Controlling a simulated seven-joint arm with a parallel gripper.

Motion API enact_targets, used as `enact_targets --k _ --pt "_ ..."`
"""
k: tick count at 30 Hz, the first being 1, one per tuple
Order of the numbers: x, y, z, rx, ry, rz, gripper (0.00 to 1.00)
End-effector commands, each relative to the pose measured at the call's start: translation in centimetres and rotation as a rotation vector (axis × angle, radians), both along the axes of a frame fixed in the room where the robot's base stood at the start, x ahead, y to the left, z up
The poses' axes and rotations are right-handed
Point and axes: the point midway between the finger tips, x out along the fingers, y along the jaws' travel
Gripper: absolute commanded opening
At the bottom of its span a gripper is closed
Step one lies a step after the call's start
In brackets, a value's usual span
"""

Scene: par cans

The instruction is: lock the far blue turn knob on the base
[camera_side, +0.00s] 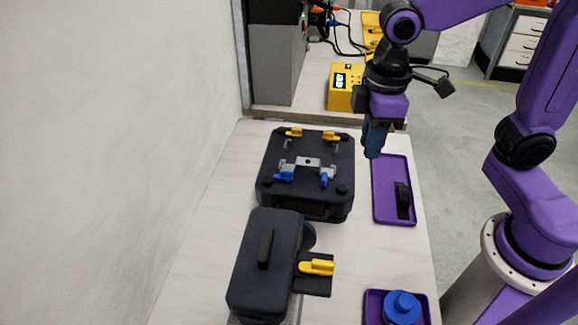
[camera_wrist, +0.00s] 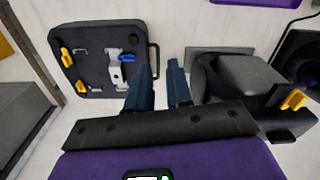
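The black base (camera_side: 275,150) lies on the table, with a grey bracket (camera_side: 307,162) near its front edge. A blue turn knob (camera_side: 284,176) at the bracket's left end lies roughly crosswise. Another blue knob (camera_side: 326,178) at the right end points front to back; it also shows in the wrist view (camera_wrist: 127,58). The left knob is hidden behind my fingers in the wrist view. My gripper (camera_side: 372,152) hangs above the table, right of the base in the side view. In the wrist view its dark blue fingers (camera_wrist: 160,68) are apart and empty.
Two yellow knobs (camera_side: 293,132) (camera_side: 331,136) sit at the base's back edge. A black lamp body (camera_side: 255,285) with a yellow knob (camera_side: 317,267) stands in front. Purple trays (camera_side: 381,212) (camera_side: 371,318) lie at right; one holds a blue-topped part (camera_side: 402,306).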

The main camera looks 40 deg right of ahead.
Motion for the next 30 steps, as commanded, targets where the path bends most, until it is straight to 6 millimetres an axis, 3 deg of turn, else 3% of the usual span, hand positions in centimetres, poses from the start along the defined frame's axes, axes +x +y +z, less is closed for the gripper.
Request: enact_targets --k 6,15,21,26,30 --pt "6.4 3.1 0.6 -0.006 0.004 -0.064 0.2" --pt "14.0 5.5 0.6 -0.011 0.01 -0.145 0.2" --pt "16.5 5.9 0.5 -0.013 0.011 -0.173 0.2" --pt "17.0 5.9 0.1 -0.013 0.013 -0.179 0.2" --pt "16.9 5.8 -1.5 -0.016 0.016 -0.179 0.2"
